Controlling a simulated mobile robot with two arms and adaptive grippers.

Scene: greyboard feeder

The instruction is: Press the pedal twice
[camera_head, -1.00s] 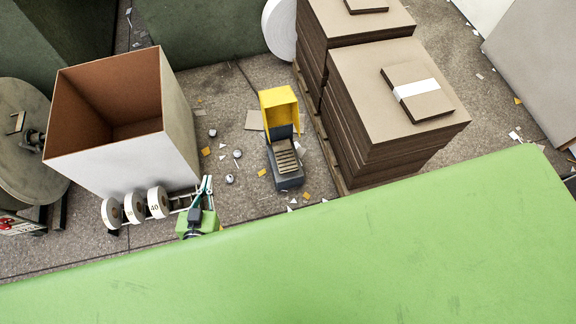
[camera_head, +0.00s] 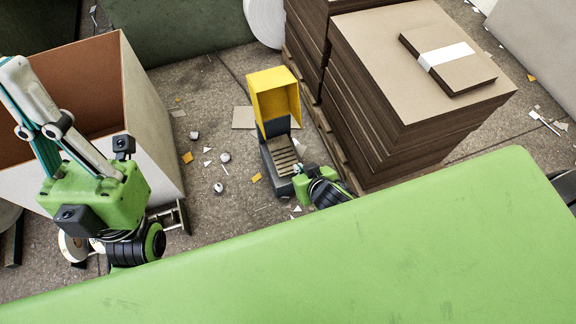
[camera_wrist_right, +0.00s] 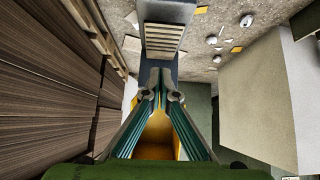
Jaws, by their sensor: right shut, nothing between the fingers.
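The pedal is a dark foot switch with a ribbed plate (camera_head: 283,155) and a yellow hood (camera_head: 274,92), on the floor in the head view's middle. In the right wrist view the plate (camera_wrist_right: 163,38) is above my fingertips and the yellow hood (camera_wrist_right: 156,135) shows between the fingers. My right gripper (camera_head: 301,180) is low at the plate's right front side, partly hidden by the green panel. Its empty fingers (camera_wrist_right: 160,80) are shut; contact with the plate cannot be told. My left gripper (camera_head: 35,105) is large at the left, before the open box.
A greyboard stack (camera_head: 400,75) on a pallet stands close right of the pedal. The open box (camera_head: 150,130) stands left, with a tape roll (camera_head: 72,247) partly hidden. Scraps litter the floor between. A green panel (camera_head: 330,260) fills the foreground.

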